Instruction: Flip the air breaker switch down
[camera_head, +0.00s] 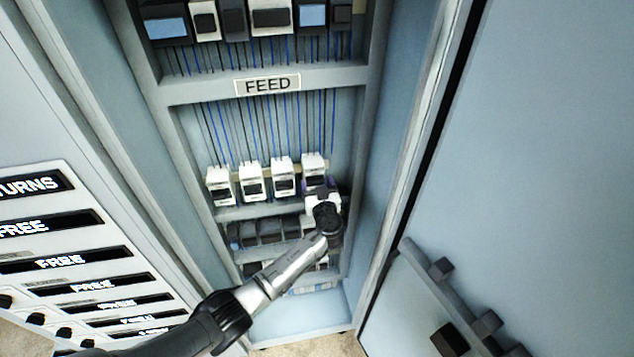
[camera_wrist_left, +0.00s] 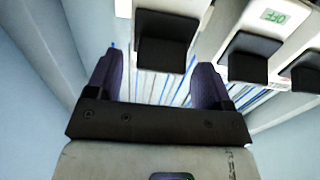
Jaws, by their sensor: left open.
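A row of white air breakers with black switch levers sits inside the open cabinet below the FEED label. The rightmost breaker (camera_head: 313,162) is partly hidden by my left gripper (camera_head: 319,184), which is at its lower front. In the left wrist view, my left gripper (camera_wrist_left: 156,80) is open, with a purple finger on each side of the black switch lever (camera_wrist_left: 165,40). The lever lies between and beyond the fingers, and I cannot tell whether they touch it. The neighbouring breaker has a black lever (camera_wrist_left: 252,57) and a green OFF label (camera_wrist_left: 274,15). My right gripper is not in view.
The cabinet's side wall (camera_head: 385,160) is close on the right. Dark components (camera_head: 260,232) sit on the lower shelf. A FEED label (camera_head: 267,85) is above, with blue and black wires below it. A drawer panel (camera_head: 60,240) stands at left, an open door (camera_head: 540,150) at right.

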